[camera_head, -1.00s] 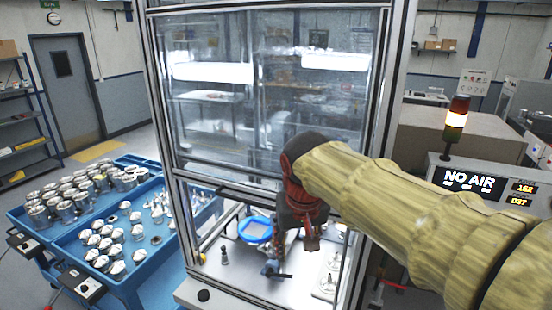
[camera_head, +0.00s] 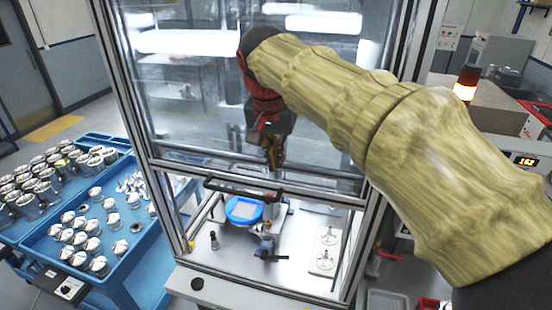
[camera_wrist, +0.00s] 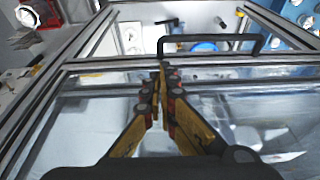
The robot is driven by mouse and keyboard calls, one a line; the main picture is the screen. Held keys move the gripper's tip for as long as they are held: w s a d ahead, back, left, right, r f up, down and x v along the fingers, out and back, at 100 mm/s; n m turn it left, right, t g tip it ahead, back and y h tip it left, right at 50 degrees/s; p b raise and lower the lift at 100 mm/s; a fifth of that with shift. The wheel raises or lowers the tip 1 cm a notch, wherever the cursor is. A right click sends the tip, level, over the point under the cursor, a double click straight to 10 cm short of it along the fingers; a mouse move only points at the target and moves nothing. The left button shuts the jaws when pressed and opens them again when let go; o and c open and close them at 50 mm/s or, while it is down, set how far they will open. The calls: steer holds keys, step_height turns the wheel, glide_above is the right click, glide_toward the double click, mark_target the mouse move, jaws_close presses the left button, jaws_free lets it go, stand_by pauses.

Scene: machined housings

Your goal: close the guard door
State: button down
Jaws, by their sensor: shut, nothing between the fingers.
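The guard door (camera_head: 190,115) is a clear panel in an aluminium frame, partly raised, with the cell open below its lower edge. Its black bar handle (camera_head: 243,190) runs along that lower edge; the handle also shows in the wrist view (camera_wrist: 210,38). My gripper (camera_head: 275,165) is in front of the panel, just above the handle and apart from it. In the wrist view its fingers (camera_wrist: 162,75) are together and empty, pointing toward the handle, which lies beyond the tips.
Inside the cell are a blue round fixture (camera_head: 243,210), a dark clamp (camera_head: 265,248) and a white plate with metal parts (camera_head: 325,250). A blue cart (camera_head: 120,285) with machined housings stands left. A lit signal lamp (camera_head: 466,85) stands right. Frame posts flank the opening.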

steer(key=p, duration=0.1)
glide_above(279, 195)
steer(key=s, duration=0.1)
step_height(279, 195, down, 9)
steer(key=shift+a+r, duration=0.1)
steer(key=shift+f+p, duration=0.3)
steer(key=shift+f, duration=0.55)
steer(key=shift+f, duration=0.1)
step_height(279, 195, down, 50)
steer(key=b, duration=2.9)
steer(key=shift+b, duration=0.3)
steer(key=shift+r, duration=0.2)
steer(key=w+p+v, duration=0.1)
steer(key=p+v, duration=0.3)
steer(key=v, duration=0.9)
steer(key=shift+s+r, duration=0.15)
steer(key=shift+r, duration=0.4)
